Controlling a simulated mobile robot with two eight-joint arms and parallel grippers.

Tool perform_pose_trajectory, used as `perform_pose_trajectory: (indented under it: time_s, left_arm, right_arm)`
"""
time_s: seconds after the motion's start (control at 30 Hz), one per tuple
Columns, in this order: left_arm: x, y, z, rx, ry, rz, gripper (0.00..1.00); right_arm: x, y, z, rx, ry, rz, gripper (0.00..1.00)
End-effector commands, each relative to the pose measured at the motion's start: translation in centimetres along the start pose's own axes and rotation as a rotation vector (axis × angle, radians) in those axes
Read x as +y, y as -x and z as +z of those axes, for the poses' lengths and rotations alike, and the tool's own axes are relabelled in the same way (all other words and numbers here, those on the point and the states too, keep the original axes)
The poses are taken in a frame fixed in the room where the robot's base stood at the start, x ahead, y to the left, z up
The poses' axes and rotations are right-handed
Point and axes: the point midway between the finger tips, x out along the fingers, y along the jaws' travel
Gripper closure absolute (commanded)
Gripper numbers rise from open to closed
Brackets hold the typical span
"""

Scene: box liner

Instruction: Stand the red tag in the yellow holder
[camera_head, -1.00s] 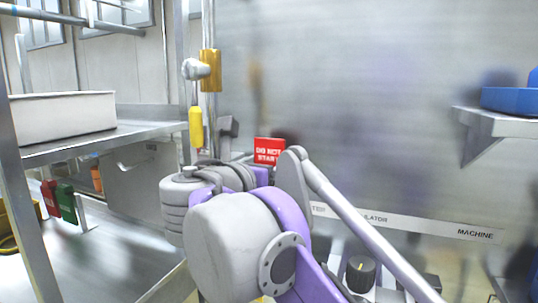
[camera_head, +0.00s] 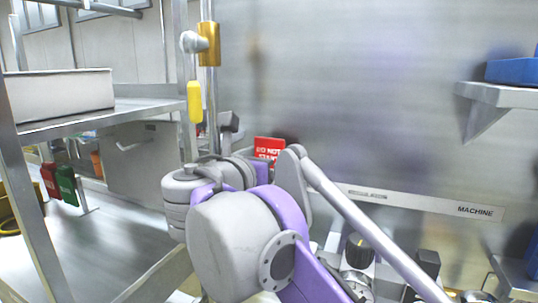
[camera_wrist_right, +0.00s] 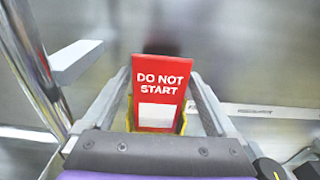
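The red tag, lettered "DO NOT START" (camera_wrist_right: 162,88), stands upright between the fingers of my right gripper (camera_wrist_right: 161,82) in the right wrist view. In the head view the tag's top (camera_head: 268,147) shows above my right arm, which hides the fingers and the holder. My left gripper is out of view.
A metal post (camera_head: 208,85) rises left of the tag, with a yellow-handled part (camera_head: 195,102) on it. A knob (camera_head: 358,251) sits to the right of my arm. A shelf (camera_head: 497,96) juts out at right. Red (camera_head: 50,180) and green (camera_head: 66,184) tags hang at left.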

Motion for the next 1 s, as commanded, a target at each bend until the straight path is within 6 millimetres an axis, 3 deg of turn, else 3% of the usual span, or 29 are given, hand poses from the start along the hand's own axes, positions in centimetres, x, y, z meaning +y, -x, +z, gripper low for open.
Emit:
perform_pose_trajectory:
  time_s: [0.37,0.8,1.0]
  left_arm:
    - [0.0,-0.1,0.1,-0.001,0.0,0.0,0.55]
    - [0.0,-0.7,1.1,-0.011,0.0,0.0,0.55]
    - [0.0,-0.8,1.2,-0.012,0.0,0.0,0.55]
  right_arm:
    - [0.1,0.8,-0.1,0.001,0.0,0.002,0.0]
    - [0.1,8.9,-0.1,0.001,0.0,0.004,0.0]
    - [0.0,10.7,0.0,0.0,0.0,0.001,0.0]
